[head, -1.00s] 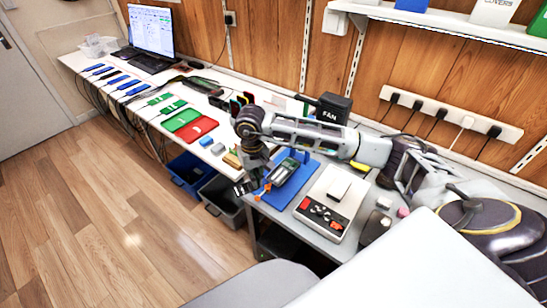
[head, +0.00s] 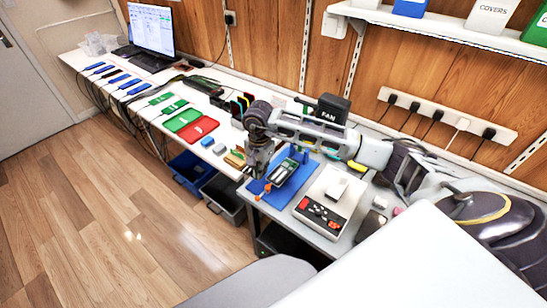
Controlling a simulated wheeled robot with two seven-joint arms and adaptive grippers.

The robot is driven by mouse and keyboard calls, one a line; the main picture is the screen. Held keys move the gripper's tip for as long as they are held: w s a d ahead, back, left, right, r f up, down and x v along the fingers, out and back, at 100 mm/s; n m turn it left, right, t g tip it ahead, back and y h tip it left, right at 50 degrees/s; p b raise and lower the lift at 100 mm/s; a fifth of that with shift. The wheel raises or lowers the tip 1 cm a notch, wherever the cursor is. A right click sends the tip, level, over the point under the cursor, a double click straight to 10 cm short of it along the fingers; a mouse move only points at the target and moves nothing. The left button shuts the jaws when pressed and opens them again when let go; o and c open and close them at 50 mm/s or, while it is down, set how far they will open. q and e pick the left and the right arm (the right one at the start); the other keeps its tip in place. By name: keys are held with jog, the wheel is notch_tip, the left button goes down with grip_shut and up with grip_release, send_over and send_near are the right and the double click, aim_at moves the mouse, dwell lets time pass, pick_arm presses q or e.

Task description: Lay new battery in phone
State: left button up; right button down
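An opened phone (head: 283,173), dark with some green inside, lies on a blue mat (head: 304,171) on the grey bench. Orange pieces (head: 267,187) show at its near left end. My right gripper (head: 248,173) points down just left of the phone, near the mat's left edge. Its fingertips are small and dark, so I cannot tell whether they are open or hold anything. I cannot make out a new battery. My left gripper is not in view.
A white device with a red and black front (head: 320,213) stands right of the mat. A black FAN box (head: 332,108) is behind my arm. Red (head: 200,129) and green (head: 183,120) trays lie on the white bench at left. Blue (head: 187,174) and grey (head: 222,196) bins stand below.

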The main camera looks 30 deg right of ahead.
jog(key=shift+w+d+r+m+p, duration=0.1)
jog(key=shift+d+m+p, duration=0.1)
jog(key=shift+m, duration=0.4)
jog(key=shift+w+d+r+m+p, duration=0.1)
jog(key=shift+d+m, duration=0.05)
jog(key=shift+m, duration=0.45)
jog(key=shift+d+m+p, duration=0.3)
jog(key=shift+m, duration=0.8)
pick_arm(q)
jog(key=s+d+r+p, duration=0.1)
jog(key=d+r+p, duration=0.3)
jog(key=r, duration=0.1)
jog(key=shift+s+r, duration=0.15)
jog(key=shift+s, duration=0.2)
pick_arm(e)
jog(key=d+m, duration=0.1)
jog(key=m, duration=0.3)
jog(key=d+m, duration=0.2)
jog(key=m, duration=0.3)
jog(key=d+m, duration=0.1)
jog(key=m, duration=0.4)
jog(key=shift+w+d+r, duration=0.3)
jog(key=shift+w, duration=0.1)
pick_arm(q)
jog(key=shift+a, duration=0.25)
pick_arm(e)
jog(key=shift+f, duration=0.15)
